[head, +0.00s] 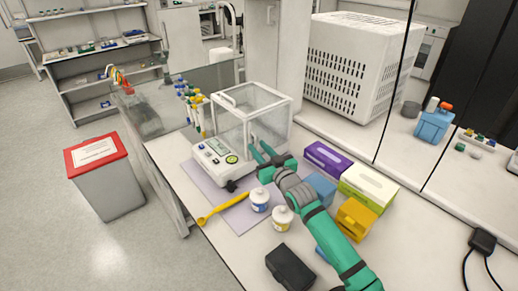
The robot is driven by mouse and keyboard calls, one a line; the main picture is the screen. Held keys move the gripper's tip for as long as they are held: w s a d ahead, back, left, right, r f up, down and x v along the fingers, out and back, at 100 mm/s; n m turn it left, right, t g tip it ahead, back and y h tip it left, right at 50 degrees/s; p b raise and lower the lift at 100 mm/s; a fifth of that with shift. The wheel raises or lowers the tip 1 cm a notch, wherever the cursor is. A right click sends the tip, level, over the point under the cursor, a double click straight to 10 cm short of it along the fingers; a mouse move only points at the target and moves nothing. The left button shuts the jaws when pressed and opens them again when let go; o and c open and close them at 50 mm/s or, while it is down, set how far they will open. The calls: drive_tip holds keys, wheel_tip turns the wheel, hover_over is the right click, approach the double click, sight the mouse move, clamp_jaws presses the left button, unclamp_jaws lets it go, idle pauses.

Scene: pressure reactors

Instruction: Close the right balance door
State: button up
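The balance (213,153) stands on a lilac mat (238,214) on the white bench. It has a white base with a small display and keys, and a clear, white-framed draft shield (268,93). The shield's right side faces the bench's back right and is partly hidden; I cannot tell how far the right door is open. My gripper (258,154), green and grey, is at the shield's lower front right corner, close to a light upright handle (252,131). Whether it touches the handle is unclear. Its fingers are too small to judge the gap.
Purple (327,157) and green-white (368,187) boxes, a blue box (320,187), a yellow item (355,218) and a black box (290,267) surround my arm. A pipette stand (195,106) is left.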

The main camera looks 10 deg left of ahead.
drive_tip(key=v, duration=1)
drive_tip(key=shift+s, duration=0.1)
